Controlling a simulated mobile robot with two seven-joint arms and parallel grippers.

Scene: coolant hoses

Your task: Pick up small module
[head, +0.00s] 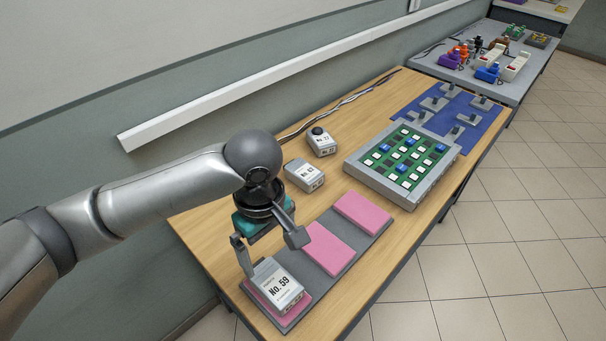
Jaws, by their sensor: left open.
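Small grey-white modules lie on the wooden table. One marked No. 59 (279,284) rests on the nearest pink pad of a grey tray. Another module (304,174) lies behind my arm's wrist, and a third (322,141) with a dark round knob on top stands farther back. My left gripper (270,260) is open above and just behind the No. 59 module, one finger at its left, the other up at its right. I cannot tell whether a finger touches it. My right gripper is not seen.
The grey tray (325,281) has two bare pink pads (328,247) (363,213). A green board in a grey frame (380,188) stands to the right, with a blue mat (478,137) of grey holders beyond. Cables (343,105) run along the wall side. Another table (521,83) stands farther back.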

